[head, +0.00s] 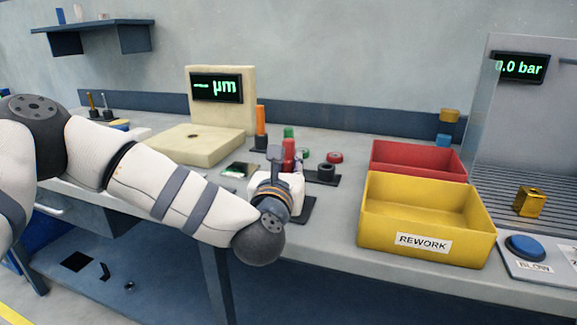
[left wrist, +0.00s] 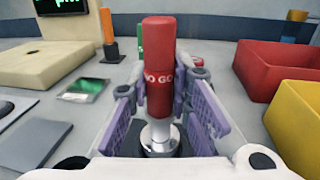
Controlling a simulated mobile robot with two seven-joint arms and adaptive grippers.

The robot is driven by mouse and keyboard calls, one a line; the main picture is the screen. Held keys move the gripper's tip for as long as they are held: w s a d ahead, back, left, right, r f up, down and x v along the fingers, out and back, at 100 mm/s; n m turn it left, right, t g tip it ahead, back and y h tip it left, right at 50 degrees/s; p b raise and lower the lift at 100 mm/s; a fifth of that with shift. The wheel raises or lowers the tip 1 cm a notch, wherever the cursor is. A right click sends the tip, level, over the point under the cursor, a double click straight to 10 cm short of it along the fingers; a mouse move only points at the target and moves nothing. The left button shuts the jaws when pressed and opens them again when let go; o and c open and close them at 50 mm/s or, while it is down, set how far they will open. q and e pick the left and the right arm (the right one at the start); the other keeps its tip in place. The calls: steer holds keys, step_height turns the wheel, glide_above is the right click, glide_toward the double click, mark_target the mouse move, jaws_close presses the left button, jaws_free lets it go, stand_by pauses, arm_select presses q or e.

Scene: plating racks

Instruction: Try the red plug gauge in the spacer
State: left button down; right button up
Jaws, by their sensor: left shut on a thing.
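The red plug gauge, marked "NO GO" (left wrist: 158,60), stands upright in the left wrist view between the purple finger pads of my left gripper (left wrist: 158,112). The gripper is shut on it. Its silvery lower end (left wrist: 158,133) widens near the bottom, above or on something dark; I cannot tell whether a spacer is around it. In the head view the red gauge (head: 289,155) rises beyond my left gripper (head: 284,182), which is low over a dark plate (head: 304,210). No spacer can be made out with certainty. My right gripper is out of view.
A green-topped gauge (head: 289,132) stands behind. A black holder (head: 326,171) and a red cap (head: 334,157) are to the right, then red (head: 415,152) and yellow (head: 425,215) bins. An orange-handled tool (head: 261,122) stands left, beside a cream gauge stand (head: 180,148).

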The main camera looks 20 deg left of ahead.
mark_target(289, 140)
arm_select(q)
steer(key=shift+r+p, duration=0.85)
steer(key=shift+r, duration=1.7)
steer(key=shift+f, duration=0.1)
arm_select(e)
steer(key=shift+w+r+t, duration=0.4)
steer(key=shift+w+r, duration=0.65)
